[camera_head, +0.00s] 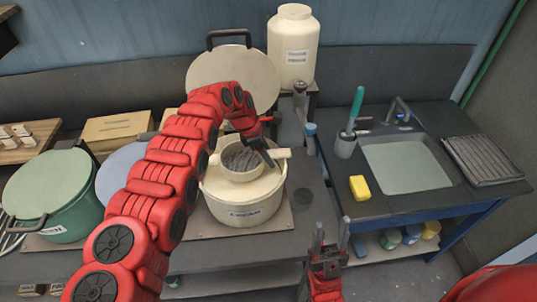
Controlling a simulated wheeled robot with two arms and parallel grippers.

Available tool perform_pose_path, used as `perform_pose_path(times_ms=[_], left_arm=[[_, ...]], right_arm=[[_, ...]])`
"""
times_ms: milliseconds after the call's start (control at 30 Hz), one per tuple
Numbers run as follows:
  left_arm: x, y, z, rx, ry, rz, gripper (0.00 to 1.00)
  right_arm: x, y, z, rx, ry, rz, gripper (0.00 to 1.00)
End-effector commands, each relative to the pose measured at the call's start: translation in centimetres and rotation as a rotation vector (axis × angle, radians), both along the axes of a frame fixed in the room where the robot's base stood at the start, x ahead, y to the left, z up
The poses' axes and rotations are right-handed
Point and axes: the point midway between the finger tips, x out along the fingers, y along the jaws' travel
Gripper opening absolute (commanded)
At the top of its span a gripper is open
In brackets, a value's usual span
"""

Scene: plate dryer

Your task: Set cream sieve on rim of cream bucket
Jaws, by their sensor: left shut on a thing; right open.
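The cream bucket (245,213), labelled CREAM, stands on a board on the counter near the middle of the head view. The cream sieve (229,172), a small round bowl with a dark mesh and side handles, is over the bucket's mouth and looks roughly level. I cannot tell whether it touches the rim. My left gripper (268,154) is shut on the sieve's right side, near the right handle; its arm hides part of the bucket's left and back. My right gripper (330,243) is open and empty, in front of the counter, low and right of the bucket.
A green pot (58,200) and a grey-blue round lid (118,172) stand left. A large cream disc (250,75) with a dark handle and a white jar (293,45) are behind. A sink (405,165), yellow sponge (359,188) and brush cup (345,147) lie right.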

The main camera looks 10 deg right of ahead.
Motion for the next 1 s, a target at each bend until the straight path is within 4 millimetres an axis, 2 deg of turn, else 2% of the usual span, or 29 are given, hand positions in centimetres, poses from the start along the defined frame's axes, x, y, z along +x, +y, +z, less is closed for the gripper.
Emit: perform_pose_path(times_ms=[433, 467, 633, 1000], left_arm=[[0.04, -0.02, -0.19, -0.001, -0.002, 0.001, 0.0], [0.04, -0.02, -0.19, -0.001, -0.002, 0.001, 0.51], [0.03, -0.02, -0.2, -0.001, -0.001, 0.0, 0.81], [0.07, 0.08, 0.0, -0.001, -0.002, 0.0, 0.82]], right_arm=[[0.0, 0.0, -0.03, 0.0, 0.0, 0.0, 0.5], [0.0, 0.0, -0.03, 0.0, 0.0, 0.0, 0.5], [0.0, 0.0, -0.02, 0.0, 0.0, 0.0, 0.5], [0.0, 0.0, -0.13, 0.0, 0.0, 0.0, 0.5]])
